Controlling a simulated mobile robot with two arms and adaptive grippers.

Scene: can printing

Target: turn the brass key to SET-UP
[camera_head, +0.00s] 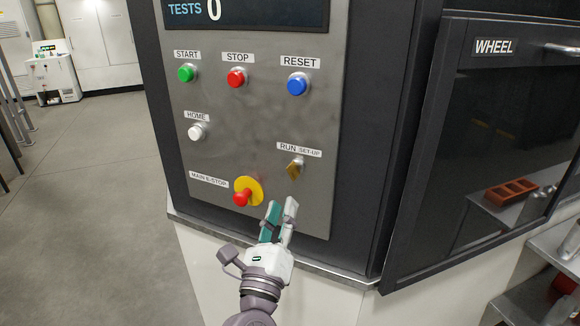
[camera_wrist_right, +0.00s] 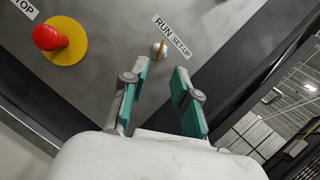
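The brass key (camera_head: 295,170) sits in its switch on the grey control panel (camera_head: 245,125), under the RUN and SET-UP label (camera_head: 299,150). In the right wrist view the key (camera_wrist_right: 161,49) lies ahead, between the lines of the fingers. My right gripper (camera_head: 281,207) is below the key in the head view, apart from it. In the wrist view the gripper (camera_wrist_right: 158,82) is open, with nothing between its teal-padded fingers. The key's exact angle is hard to tell. My left gripper is not in view.
The red MAIN E-STOP knob (camera_head: 241,198) on its yellow disc is just left of my right gripper. START (camera_head: 186,73), STOP (camera_head: 236,77), RESET (camera_head: 298,84) and HOME (camera_head: 197,131) buttons are above. A dark WHEEL door (camera_head: 470,150) stands at right. Open floor lies left.

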